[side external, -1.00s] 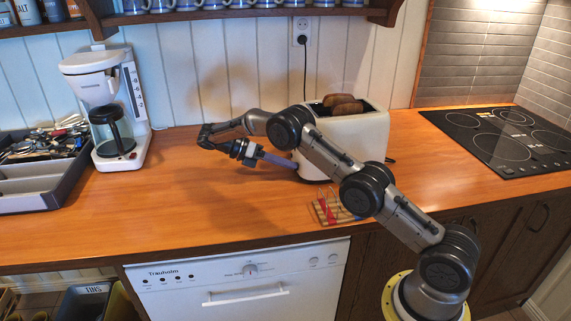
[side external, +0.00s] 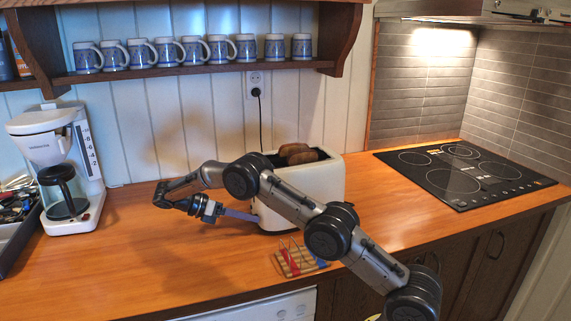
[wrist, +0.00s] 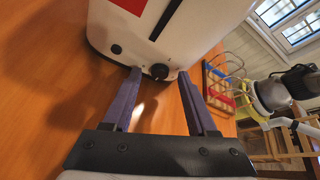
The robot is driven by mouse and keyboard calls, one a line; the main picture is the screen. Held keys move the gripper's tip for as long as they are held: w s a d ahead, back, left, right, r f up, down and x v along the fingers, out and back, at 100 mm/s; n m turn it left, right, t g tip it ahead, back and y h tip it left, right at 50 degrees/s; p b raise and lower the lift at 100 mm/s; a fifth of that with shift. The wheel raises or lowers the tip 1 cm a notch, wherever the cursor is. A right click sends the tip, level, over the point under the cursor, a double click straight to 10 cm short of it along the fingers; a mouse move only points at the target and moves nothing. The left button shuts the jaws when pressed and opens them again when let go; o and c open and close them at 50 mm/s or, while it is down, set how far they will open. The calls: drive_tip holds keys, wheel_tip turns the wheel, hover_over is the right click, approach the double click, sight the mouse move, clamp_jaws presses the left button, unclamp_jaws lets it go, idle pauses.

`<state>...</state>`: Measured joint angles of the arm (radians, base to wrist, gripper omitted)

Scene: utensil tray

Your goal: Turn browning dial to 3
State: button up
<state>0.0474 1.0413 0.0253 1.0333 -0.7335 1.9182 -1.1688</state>
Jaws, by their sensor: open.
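The cream toaster (side external: 318,185) stands on the wooden counter with slices of toast (side external: 298,153) in its top. In the side view my gripper (side external: 240,215) reaches the toaster's left end.
A wooden toast rack (side external: 299,260) with red and blue parts stands in front of the toaster. A white coffee maker (side external: 55,150) and utensil tray (side external: 12,235) are at the left. A black cooktop (side external: 460,175) lies to the right. The counter (side external: 130,255) left of my gripper is clear.

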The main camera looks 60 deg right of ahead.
drive_tip(key=m, duration=0.1)
drive_tip(key=m+t+h, duration=0.2)
drive_tip(key=shift+s+a+m, duration=0.25)
drive_tip(key=shift+m, duration=0.05)
drive_tip(key=m+t+h, duration=0.1)
drive_tip(key=m, duration=0.1)
drive_tip(key=m+t+h, duration=0.1)
drive_tip(key=shift+s+a+f+m+h, duration=0.15)
drive_tip(key=shift+s+a+m+h, duration=0.05)
drive_tip(key=shift+m+h, duration=0.2)
drive_tip(key=shift+m, duration=0.3)
drive_tip(key=v, duration=1.4)
drive_tip(key=shift+s+d+r, duration=0.1)
drive_tip(key=shift+r, duration=0.25)
drive_tip(key=s+d+r+m+t+y, duration=0.1)
drive_tip(key=s+d+r+y, duration=0.15)
drive_tip(key=s+r, duration=0.5)
drive_tip(key=s+d+r+m+t+y, duration=0.15)
drive_tip(key=s+d+r, duration=0.3)
drive_tip(key=r, duration=0.65)
drive_tip(key=s+r+t+y, duration=0.1)
drive_tip(key=s+t+y, duration=0.1)
drive_tip(key=s, duration=0.7)
drive_tip(key=shift+a+m+y, duration=0.35)
drive_tip(key=shift+m+y, duration=0.05)
drive_tip(key=shift+m, duration=0.05)
drive_tip(key=shift+s, duration=0.15)
